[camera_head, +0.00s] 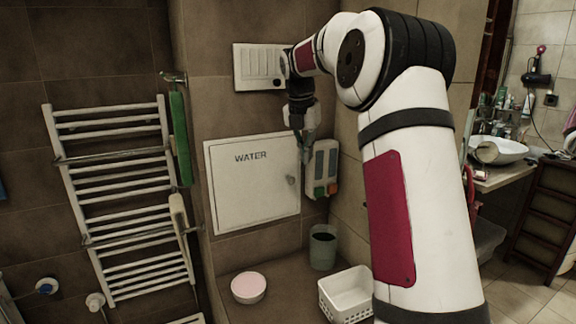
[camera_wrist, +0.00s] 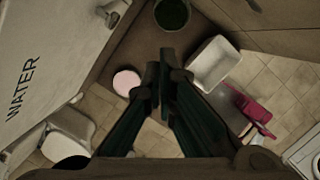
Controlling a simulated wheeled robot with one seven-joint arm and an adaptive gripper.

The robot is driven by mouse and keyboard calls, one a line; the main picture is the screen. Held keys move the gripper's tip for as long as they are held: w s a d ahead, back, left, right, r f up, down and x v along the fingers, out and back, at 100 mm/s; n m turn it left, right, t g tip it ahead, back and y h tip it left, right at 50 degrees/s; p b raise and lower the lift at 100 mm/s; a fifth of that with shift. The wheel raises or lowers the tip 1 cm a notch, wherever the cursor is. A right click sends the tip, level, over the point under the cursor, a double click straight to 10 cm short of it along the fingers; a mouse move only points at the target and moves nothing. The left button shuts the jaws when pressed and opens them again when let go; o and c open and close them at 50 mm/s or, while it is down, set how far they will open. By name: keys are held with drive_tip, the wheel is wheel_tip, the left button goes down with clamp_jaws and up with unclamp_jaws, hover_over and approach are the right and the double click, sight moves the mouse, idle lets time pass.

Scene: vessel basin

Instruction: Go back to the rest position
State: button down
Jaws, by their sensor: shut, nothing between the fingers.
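My gripper (camera_head: 308,152) hangs pointing down in front of the wall, at the right edge of the white WATER panel (camera_head: 250,200). In the wrist view my gripper's fingers (camera_wrist: 166,72) are together, with nothing between them. The floor and several vessels show below the fingertips. A small box with green and orange buttons (camera_head: 321,168) is on the wall just right of my gripper. Whether the gripper touches the panel or the box cannot be told. My upper arm covers much of the right middle of the head view.
Below stand a bowl with pink content (camera_head: 249,286), a dark bucket (camera_head: 323,247) and a white basket (camera_head: 346,293). A white switch panel (camera_head: 258,67) is behind my wrist. A towel radiator (camera_head: 120,190) is at left, a sink (camera_head: 497,150) at right.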

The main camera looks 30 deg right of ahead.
drive_tip(key=s+a+r+m+t, duration=0.1)
drive_tip(key=s+a+r+m, duration=0.2)
drive_tip(key=s+a+m, duration=0.45)
drive_tip(key=s+a+r+m+t, duration=0.1)
drive_tip(key=s+a+r+m, duration=0.3)
drive_tip(key=a, duration=0.6)
drive_tip(key=s+a+f+m, duration=0.3)
drive_tip(key=s+m, duration=0.1)
drive_tip(key=s, duration=0.2)
drive_tip(key=s+a+f+m+t+y, duration=0.1)
drive_tip(key=s+a+f+m, duration=0.2)
drive_tip(key=s, duration=0.4)
drive_tip(key=s+a+f+m+t+y, duration=0.1)
drive_tip(key=s+a+f+m, duration=0.2)
drive_tip(key=s, duration=0.4)
drive_tip(key=shift+s+a+f+m, duration=0.2)
drive_tip(key=shift+a+m, duration=0.4)
drive_tip(key=shift+m, duration=0.55)
